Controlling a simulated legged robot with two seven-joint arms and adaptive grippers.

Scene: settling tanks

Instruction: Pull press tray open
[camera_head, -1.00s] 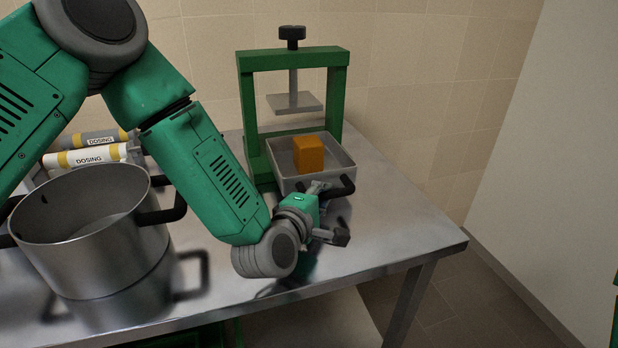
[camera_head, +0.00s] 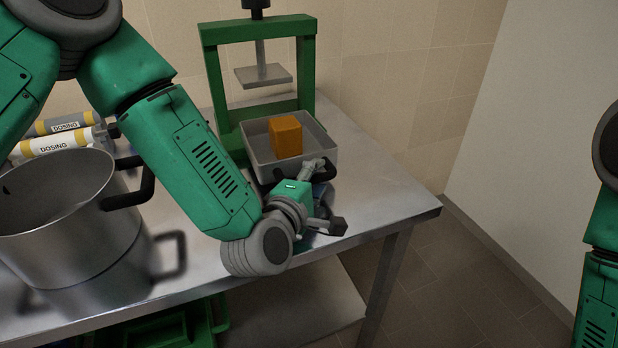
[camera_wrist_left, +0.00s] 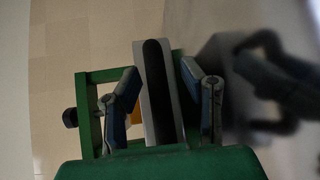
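The press tray (camera_head: 262,171) is a grey metal tray with a black handle (camera_head: 321,172). It sits partly out of the front of the green press (camera_head: 216,78) and holds an orange block (camera_head: 286,137). My left gripper (camera_head: 325,195) is at the tray's front. The exact contact is dark and hard to see. My right gripper is out of view; only part of my right arm shows at the right edge.
A steel pot (camera_head: 60,225) stands on the steel table (camera_head: 385,195) at the left. White and grey dosing cylinders (camera_head: 55,143) lie behind it. The table's right part is clear up to its corner. A green crate (camera_head: 170,328) is below.

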